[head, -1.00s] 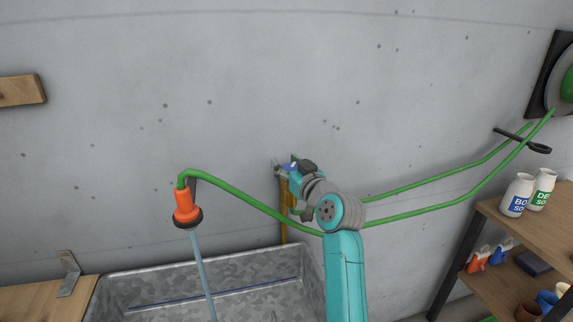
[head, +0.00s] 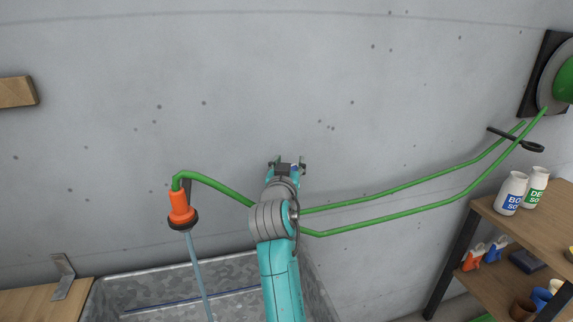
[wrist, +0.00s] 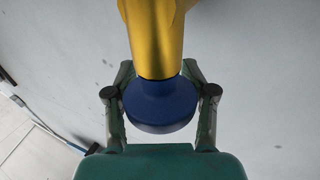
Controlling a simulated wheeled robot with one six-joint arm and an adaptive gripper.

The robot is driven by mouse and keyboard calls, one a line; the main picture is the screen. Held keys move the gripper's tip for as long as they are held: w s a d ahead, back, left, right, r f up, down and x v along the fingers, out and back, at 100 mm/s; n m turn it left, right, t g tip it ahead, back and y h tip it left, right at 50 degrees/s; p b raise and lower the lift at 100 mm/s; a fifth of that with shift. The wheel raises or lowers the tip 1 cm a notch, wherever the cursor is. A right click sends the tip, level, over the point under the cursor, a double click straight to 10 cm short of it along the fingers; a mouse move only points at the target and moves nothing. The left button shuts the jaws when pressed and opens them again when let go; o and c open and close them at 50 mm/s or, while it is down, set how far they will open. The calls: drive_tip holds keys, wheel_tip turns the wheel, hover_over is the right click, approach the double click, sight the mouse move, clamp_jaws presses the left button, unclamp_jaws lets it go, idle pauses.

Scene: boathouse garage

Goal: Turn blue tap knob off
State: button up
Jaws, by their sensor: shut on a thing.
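The blue tap knob (wrist: 160,108) sits at the end of a yellow tap body (wrist: 156,38) in the wrist view. My gripper (wrist: 159,80) has one finger on each side of the knob and is shut on it. In the head view my gripper (head: 287,164) is at the wall, and my arm hides most of the tap. A stream of water (head: 199,270) runs from the orange hose nozzle (head: 180,208).
A galvanized trough (head: 220,278) stands below the nozzle. The green hose (head: 400,205) runs right along the wall to a reel (head: 553,85). A wooden shelf (head: 515,225) with white bottles (head: 512,190) stands at the right.

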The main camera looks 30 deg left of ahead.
drive_tip(key=m+h, duration=0.1)
drive_tip(key=h, duration=0.1)
drive_tip(key=m+t+h, duration=0.1)
drive_tip(key=m+h, duration=0.2)
drive_tip(key=h, duration=0.1)
drive_tip(key=shift+d+f+t+h, duration=0.1)
drive_tip(key=shift+d+t+h, duration=0.2)
drive_tip(key=shift+d+t, duration=0.1)
drive_tip(key=shift+d+m+g+h, duration=0.2)
drive_tip(key=shift+m+h, duration=0.8)
drive_tip(key=shift+h, duration=0.4)
drive_tip(key=shift+d+m+g+h, duration=0.1)
drive_tip(key=shift+d+m+h, duration=0.1)
drive_tip(key=shift+m+h, duration=1)
drive_tip(key=shift+h, duration=0.3)
drive_tip(key=o, duration=0.9)
wheel_tip(320, 180, up, 10)
drive_tip(key=shift+r, duration=0.1)
